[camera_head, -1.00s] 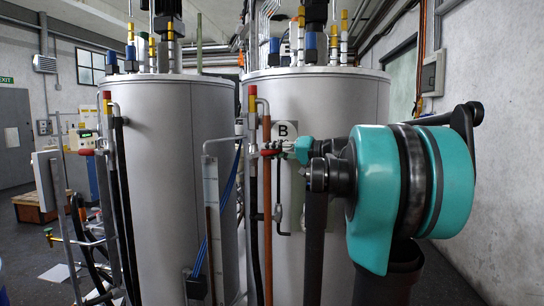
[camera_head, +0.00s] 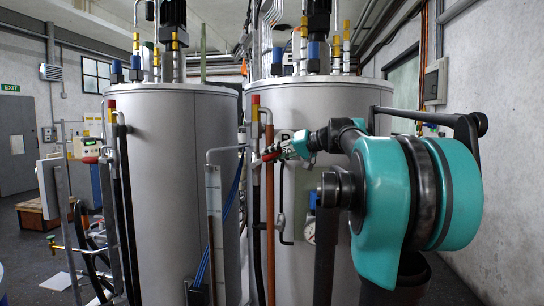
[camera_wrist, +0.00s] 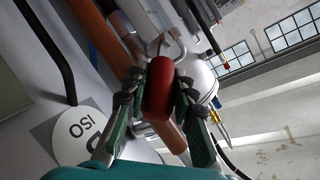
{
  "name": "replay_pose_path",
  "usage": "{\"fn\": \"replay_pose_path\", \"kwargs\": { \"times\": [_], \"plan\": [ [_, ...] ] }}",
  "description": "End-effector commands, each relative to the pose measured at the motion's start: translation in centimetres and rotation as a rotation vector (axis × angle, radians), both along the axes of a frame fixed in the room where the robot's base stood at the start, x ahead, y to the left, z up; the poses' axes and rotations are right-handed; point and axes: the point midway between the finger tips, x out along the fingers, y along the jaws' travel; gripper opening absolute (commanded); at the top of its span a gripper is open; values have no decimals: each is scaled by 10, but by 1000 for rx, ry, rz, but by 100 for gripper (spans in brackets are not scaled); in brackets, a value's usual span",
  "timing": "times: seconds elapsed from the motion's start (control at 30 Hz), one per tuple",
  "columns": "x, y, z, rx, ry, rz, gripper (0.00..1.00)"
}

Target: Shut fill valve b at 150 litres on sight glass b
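The red handle of fill valve b (camera_head: 268,156) is on the pipework at the front left of drum B. In the wrist view the red handle (camera_wrist: 160,94) lies between my green fingers, with a dark pad against each side. My gripper (camera_head: 286,150) reaches it from the right, sloping down to the left, and appears shut on the handle; it also shows in the wrist view (camera_wrist: 160,88). Sight glass b (camera_head: 214,235) is the upright strip left of the valve. A dark column shows in its lower part; its scale is too small to read.
Drum B (camera_head: 340,95) stands behind my arm, and another grey drum (camera_head: 170,190) stands to the left. An orange-brown pipe (camera_head: 269,220) and dark hoses run down beside the valve. A round lettered label (camera_wrist: 78,138) is close to my fingers.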

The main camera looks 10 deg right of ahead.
Motion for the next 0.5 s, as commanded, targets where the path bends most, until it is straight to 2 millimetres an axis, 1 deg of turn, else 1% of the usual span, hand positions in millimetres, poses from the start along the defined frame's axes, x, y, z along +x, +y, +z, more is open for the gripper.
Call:
{"fn": "replay_pose_path", "kwargs": {
  "times": [0.03,0.1,0.17,0.5],
  "plan": [
    [0,0,0,0,-1,-1,31],
    [0,0,0,0,-1,-1,40],
    [0,0,0,0,-1,-1,46],
    [-2,-3,1,1,0,-1,46]
  ]
}}
